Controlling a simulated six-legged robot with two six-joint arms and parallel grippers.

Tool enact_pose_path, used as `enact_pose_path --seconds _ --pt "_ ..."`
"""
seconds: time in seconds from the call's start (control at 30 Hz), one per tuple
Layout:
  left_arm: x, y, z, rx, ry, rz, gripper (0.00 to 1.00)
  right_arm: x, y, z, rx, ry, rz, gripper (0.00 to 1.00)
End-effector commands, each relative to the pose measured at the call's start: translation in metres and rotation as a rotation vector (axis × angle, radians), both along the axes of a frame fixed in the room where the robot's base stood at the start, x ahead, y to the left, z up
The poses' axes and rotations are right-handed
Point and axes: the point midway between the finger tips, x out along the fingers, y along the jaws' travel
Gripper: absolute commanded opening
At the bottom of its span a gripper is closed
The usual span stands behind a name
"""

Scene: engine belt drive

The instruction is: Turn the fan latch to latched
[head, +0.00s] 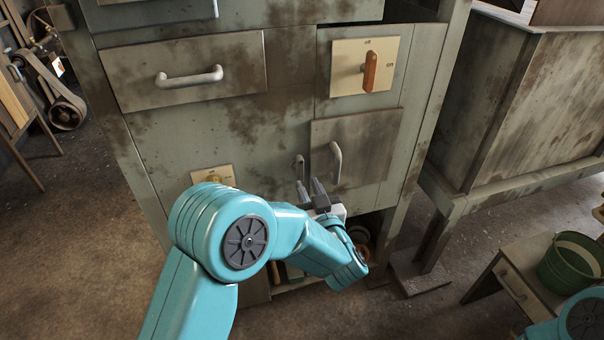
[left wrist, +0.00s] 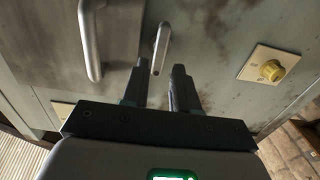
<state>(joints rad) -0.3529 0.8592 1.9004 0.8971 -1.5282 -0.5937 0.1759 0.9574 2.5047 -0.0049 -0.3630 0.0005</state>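The fan latch (head: 300,167) looks like a small upright metal lever on the cabinet front, just left of a small door with a bar handle. It also shows in the left wrist view (left wrist: 161,45). I see no label on it. My left gripper (head: 309,186) is open just below and in front of the lever. In the left wrist view the two fingertips (left wrist: 158,72) stand apart on either side of the lever's near end. No contact shows, and the depth gap is unclear. My right gripper is out of view.
The small door (head: 360,130) with its bar handle (head: 336,162) is close beside the lever. A yellow knob (head: 213,178) on a plate is to the left, an orange switch (head: 370,71) above. Below is an open shelf.

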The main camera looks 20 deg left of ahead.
Motion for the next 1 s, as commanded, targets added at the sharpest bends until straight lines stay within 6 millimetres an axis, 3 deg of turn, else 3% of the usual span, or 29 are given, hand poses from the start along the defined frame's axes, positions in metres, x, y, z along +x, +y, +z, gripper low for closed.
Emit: enact_pose_path --seconds 0.1,0.3,0.67,0.7,0.8,1.0 --pt "0.022 0.016 -0.001 -0.001 -0.001 0.002 0.29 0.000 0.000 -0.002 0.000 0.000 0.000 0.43" --pt "0.045 0.030 -0.001 0.001 0.001 -0.001 0.29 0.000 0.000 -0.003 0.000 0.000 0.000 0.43" --pt "0.051 0.034 0.000 0.001 0.002 -0.002 0.29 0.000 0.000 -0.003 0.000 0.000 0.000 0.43" --pt "0.051 0.034 0.000 0.000 0.001 -0.002 0.25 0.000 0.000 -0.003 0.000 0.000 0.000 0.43" --pt "0.051 0.034 0.000 0.000 0.001 -0.002 0.00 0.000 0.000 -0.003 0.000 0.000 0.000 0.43" --pt "0.051 0.034 -0.001 -0.003 -0.002 -0.002 0.00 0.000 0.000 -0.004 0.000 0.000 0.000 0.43"
